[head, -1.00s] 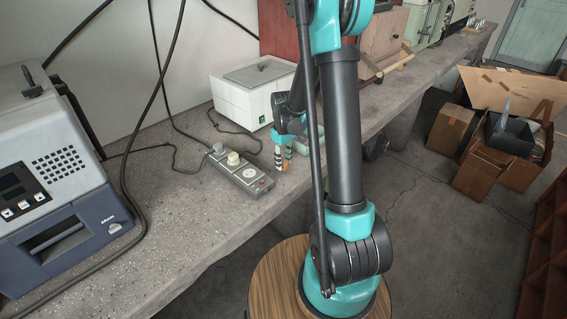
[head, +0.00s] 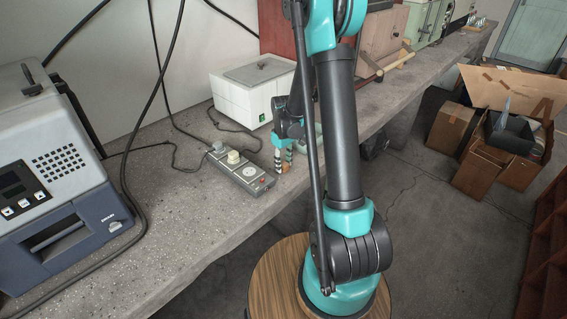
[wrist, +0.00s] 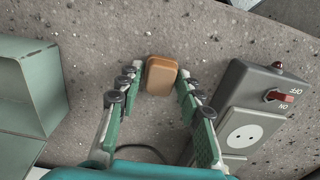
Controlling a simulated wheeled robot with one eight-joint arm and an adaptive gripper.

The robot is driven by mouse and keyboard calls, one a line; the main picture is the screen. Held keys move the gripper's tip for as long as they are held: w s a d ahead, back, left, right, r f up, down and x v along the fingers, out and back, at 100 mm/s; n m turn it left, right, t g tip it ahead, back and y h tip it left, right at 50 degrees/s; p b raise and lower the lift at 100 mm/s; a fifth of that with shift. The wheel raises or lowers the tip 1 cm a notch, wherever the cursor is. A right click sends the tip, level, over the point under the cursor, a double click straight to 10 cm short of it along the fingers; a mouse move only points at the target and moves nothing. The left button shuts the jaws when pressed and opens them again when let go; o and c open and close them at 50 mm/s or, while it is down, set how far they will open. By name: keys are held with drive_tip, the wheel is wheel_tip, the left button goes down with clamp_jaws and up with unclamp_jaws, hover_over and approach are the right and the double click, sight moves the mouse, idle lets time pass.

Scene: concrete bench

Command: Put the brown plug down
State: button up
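The brown plug (wrist: 161,76) is a small rounded block. In the wrist view it sits on the bare bench top between my gripper's fingertips (wrist: 158,80). The two green-padded fingers are spread, with a clear gap on the plug's left and a very narrow one on its right. In the head view my gripper (head: 283,163) points down at the bench beside the power strip, and the plug (head: 287,168) shows small and partly hidden at its fingertips.
A grey power strip (head: 240,170) with a red switch (wrist: 279,96) lies just beside the plug. A green-grey box (wrist: 30,88) stands on the other side in the wrist view. A white box (head: 243,98) is behind. The concrete bench's front edge is close.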

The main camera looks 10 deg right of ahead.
sight(283, 163)
drive_tip(key=shift+o, duration=1.2)
drive_tip(key=shift+r, duration=0.1)
wheel_tip(283, 163, up, 13)
drive_tip(key=s+d+f+m+t, duration=0.1)
drive_tip(key=s+d+m+t, duration=0.1)
drive_tip(key=s, duration=0.9)
drive_tip(key=s+d+f+m+t, duration=0.2)
drive_tip(key=s+m, duration=0.3)
drive_tip(key=s, duration=0.6)
drive_tip(key=shift+f, duration=0.3)
